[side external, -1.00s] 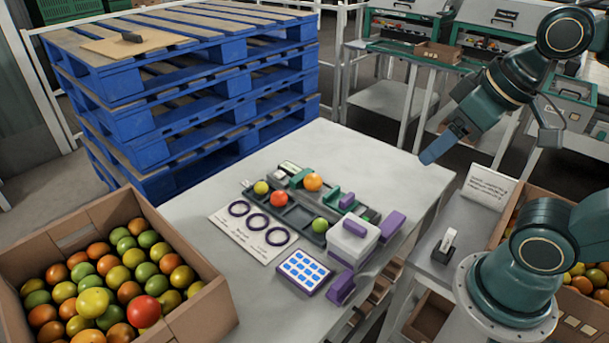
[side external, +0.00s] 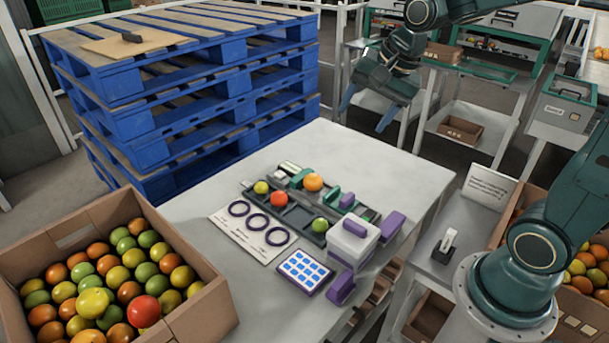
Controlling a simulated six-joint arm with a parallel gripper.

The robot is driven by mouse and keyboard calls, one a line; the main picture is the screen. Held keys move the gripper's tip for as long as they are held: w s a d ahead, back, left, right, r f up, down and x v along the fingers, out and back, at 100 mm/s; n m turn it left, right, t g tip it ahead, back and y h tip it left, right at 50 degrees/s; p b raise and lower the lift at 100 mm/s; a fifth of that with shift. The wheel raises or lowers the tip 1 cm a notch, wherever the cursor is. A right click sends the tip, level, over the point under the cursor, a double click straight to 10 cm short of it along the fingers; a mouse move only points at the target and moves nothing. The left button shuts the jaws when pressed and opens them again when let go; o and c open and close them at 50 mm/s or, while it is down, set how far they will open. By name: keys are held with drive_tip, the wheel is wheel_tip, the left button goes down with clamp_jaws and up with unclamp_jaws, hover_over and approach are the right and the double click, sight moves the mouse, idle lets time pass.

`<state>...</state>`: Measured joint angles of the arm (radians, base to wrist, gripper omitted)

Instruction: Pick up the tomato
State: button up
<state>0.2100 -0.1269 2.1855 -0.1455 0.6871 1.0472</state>
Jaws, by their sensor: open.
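A red tomato (side external: 279,199) sits on the dark tray (side external: 297,216) on the white table. A yellow-green tomato (side external: 261,187) lies at the tray's left, and a green one (side external: 319,225) at its front right. An orange tomato (side external: 312,182) rests on the green-and-grey device behind the tray. Which one the task means cannot be told. My gripper (side external: 363,119) is open and empty, fingers pointing down. In the picture it appears above the table's far edge, well away from the tomatoes.
A cardboard box (side external: 190,256) full of mixed tomatoes stands at the left. Blue pallets (side external: 200,90) stand behind. The table's back right is clear.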

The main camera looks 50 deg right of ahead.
drive_tip(key=w+d+f+m, duration=0.6)
drive_tip(key=w+f+m, duration=0.2)
drive_tip(key=w, duration=0.1)
drive_tip(key=m+y, duration=0.1)
drive_tip(key=m, duration=0.9)
approach(317, 177)
wheel_tip(317, 177, up, 3)
drive_tip(key=d, duration=0.1)
drive_tip(key=shift+s+d+f, duration=0.15)
drive_tip(key=shift+s+d, duration=0.05)
drive_tip(key=shift+s, duration=0.15)
drive_tip(key=shift+a+x, duration=0.1)
drive_tip(key=shift+x, duration=2.05)
drive_tip(key=shift+a+x, duration=0.15)
drive_tip(key=shift+x, duration=2)
drive_tip(key=shift+s+f, duration=0.15)
drive_tip(key=shift+a+x, duration=0.1)
drive_tip(key=shift+x, duration=1.15)
drive_tip(key=shift+a+x, duration=0.15)
drive_tip(key=shift+x, duration=1.05)
